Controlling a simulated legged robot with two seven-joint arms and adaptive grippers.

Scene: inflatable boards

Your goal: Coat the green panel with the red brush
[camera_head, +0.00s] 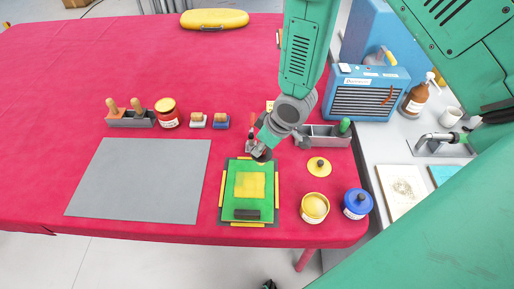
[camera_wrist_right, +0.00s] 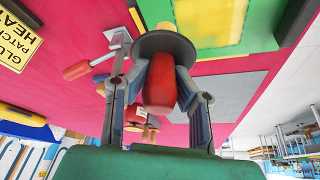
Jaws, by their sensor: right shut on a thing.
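The green panel (camera_head: 262,196) lies on the red table with a yellow square in its middle, yellow strips around its edges and a dark bar near its front. It also shows in the wrist view (camera_wrist_right: 275,25). In the head view the brush is mostly hidden by the gripper. I cannot tell whether the bristles touch the panel. My left gripper is out of view.
An open yellow tin (camera_head: 315,207), its lid (camera_head: 319,167) and a blue-lidded tin (camera_head: 357,203) stand right of the panel. A grey tray (camera_head: 325,137) is behind. A grey sheet (camera_head: 140,178) lies left. A red-handled tool (camera_wrist_right: 76,70) is near the gripper.

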